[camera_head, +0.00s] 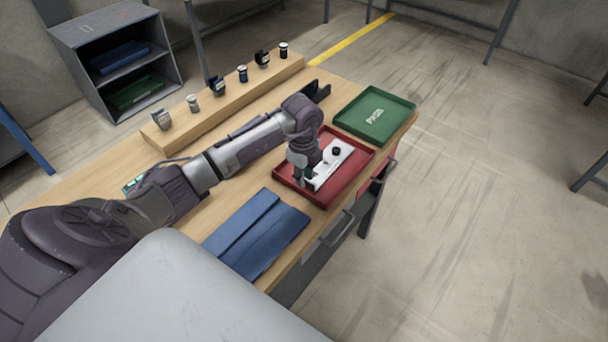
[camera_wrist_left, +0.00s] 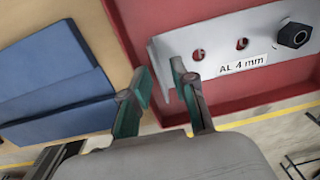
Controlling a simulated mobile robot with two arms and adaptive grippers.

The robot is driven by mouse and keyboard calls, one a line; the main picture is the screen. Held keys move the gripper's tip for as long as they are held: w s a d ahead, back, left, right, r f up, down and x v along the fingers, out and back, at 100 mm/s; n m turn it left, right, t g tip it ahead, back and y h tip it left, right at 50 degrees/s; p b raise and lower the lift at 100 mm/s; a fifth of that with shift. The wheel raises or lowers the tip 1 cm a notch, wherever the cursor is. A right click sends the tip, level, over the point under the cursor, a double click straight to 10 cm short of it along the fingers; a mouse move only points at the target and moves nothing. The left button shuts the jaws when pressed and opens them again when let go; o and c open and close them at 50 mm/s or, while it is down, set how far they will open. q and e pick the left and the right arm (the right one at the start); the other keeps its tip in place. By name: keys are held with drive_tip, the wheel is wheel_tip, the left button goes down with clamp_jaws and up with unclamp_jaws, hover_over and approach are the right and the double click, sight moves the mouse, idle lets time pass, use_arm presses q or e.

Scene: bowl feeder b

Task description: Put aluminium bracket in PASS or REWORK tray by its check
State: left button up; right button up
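The silver aluminium bracket (camera_head: 330,163) lies in the red tray (camera_head: 366,160), with a dark bolt or nut at one end. In the left wrist view the bracket (camera_wrist_left: 215,60) shows two open holes, the dark hex part and a label "AL 4 mm". The green tray (camera_head: 392,118), with white lettering that seems to read PASS, is empty behind the red tray. My left gripper (camera_head: 303,180) is at the bracket's near left end. In the left wrist view its green-padded fingers (camera_wrist_left: 157,80) are apart, around the bracket's end edge; I see no clear grip. My right gripper is not in view.
A folded blue cloth (camera_head: 257,232) lies on the wooden bench in front of the red tray. A wooden riser (camera_head: 225,112) holds several small items along the back. A dark holder (camera_head: 318,90) stands near the green tray. A grey shelf unit (camera_head: 84,37) stands behind.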

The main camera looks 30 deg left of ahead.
use_arm(q)
drive_tip(key=shift+r, duration=0.1)
drive_tip(key=shift+r+p, duration=0.35)
drive_tip(key=shift+r, duration=0.05)
wheel_tip(320, 180, up, 12)
drive_tip(key=b, duration=0.3)
drive_tip(key=shift+s+r, duration=0.15)
drive_tip(key=shift+s, duration=0.1)
